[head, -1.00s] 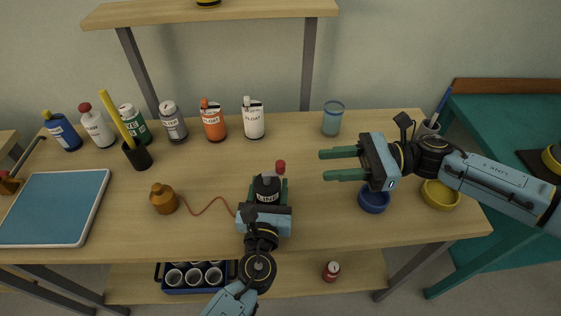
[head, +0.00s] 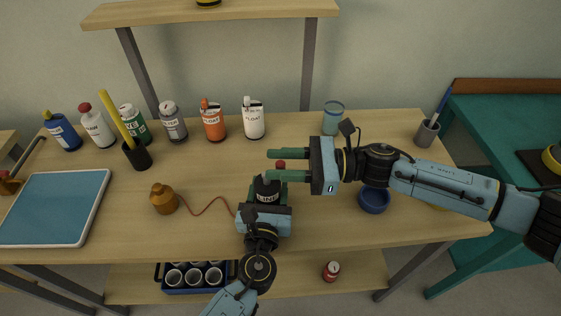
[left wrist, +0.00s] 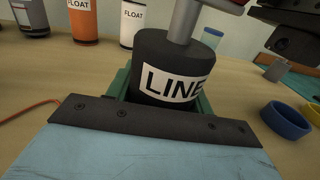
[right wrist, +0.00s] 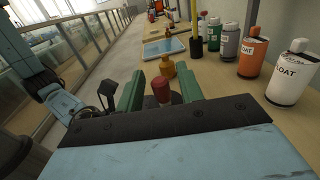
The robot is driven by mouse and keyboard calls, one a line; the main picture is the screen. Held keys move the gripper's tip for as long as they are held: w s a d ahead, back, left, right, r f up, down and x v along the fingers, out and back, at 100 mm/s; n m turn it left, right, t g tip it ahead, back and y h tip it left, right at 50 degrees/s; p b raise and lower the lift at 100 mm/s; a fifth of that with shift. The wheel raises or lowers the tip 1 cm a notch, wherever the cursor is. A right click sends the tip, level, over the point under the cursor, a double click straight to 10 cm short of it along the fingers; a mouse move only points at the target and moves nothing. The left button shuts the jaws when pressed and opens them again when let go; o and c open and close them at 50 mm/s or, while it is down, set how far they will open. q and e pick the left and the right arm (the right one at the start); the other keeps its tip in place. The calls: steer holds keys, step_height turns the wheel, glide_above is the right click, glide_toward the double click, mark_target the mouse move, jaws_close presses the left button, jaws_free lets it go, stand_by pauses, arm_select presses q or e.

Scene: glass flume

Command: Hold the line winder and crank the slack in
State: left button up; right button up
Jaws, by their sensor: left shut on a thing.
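The line winder (head: 266,188) is a dark drum with a white LINE label, which also shows large in the left wrist view (left wrist: 165,70). My left gripper (head: 266,195) is shut on it from the front. The winder's red crank knob (head: 280,164) shows between the fingers of my right gripper (head: 288,166). In the right wrist view the red knob (right wrist: 161,88) stands between the two green fingers, with space on both sides. My right gripper is open. A red-brown line (head: 210,205) lies curved on the bench from the winder to an amber bottle-shaped weight (head: 164,198).
Several labelled bottles stand at the back, among them an orange one (head: 213,121) and a white one (head: 253,119). A glass (head: 332,119) stands at the back right. A blue bowl (head: 374,200) sits below my right arm. A blue-topped tray (head: 55,207) lies at the left.

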steer(key=shift+a, duration=0.1)
jaws_close()
steer(key=shift+s+f+t, duration=0.1)
steer(key=shift+t, duration=0.2)
steer(key=shift+s+m+t+h, duration=0.15)
steer(key=shift+s+m+t, duration=0.05)
steer(key=shift+m+t, duration=0.35)
steer(key=shift+s+m+t+h, duration=0.15)
steer(key=shift+m+t, duration=0.3)
steer(key=shift+t, duration=0.2)
steer(key=m+t, duration=0.1)
steer(key=m+t+h, duration=0.1)
steer(key=t, duration=0.1)
steer(key=m+t+h, duration=0.1)
steer(key=t, duration=0.1)
steer(key=shift+s+a+m, duration=0.25)
steer(key=shift+s+m, duration=0.05)
steer(key=shift+s, duration=0.1)
steer(key=m+t+h, duration=0.3)
steer(key=t, duration=0.1)
steer(key=shift+s+a+h, duration=0.25)
steer(key=shift+s+h, duration=0.1)
steer(key=shift+h, duration=0.05)
steer(key=shift+s+a+m+t+h, duration=0.1)
steer(key=shift+a+m+t+h, duration=0.05)
steer(key=shift+m+t+h, duration=0.8)
steer(key=shift+s+a+m+t+h, duration=0.1)
steer(key=shift+m+t+h, duration=0.45)
steer(key=shift+m+h, duration=0.7)
steer(key=shift+h, duration=0.4)
